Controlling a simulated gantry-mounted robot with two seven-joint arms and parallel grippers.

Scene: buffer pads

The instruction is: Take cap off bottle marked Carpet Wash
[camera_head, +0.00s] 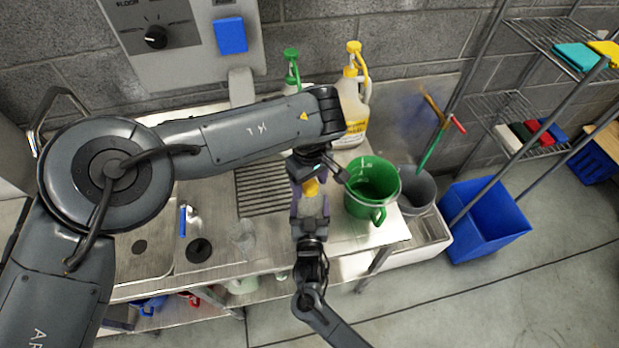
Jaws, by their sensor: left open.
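A small pale bottle with a yellow cap (311,187) is at the front of the metal counter, below my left gripper. Its label cannot be read. My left gripper (316,176) is open, pointing down right over the cap; it hides part of the cap, and whether it touches cannot be told. My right gripper (311,209) comes from below with a purple finger on each side of the bottle. Whether these fingers press on the bottle cannot be told.
A green bucket (372,189) stands close to the right of the bottle. Large jugs with a yellow pump (354,58) and a green pump (291,66) stand behind my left arm. A sink is at the left. A blue bin (487,220) is on the floor at right.

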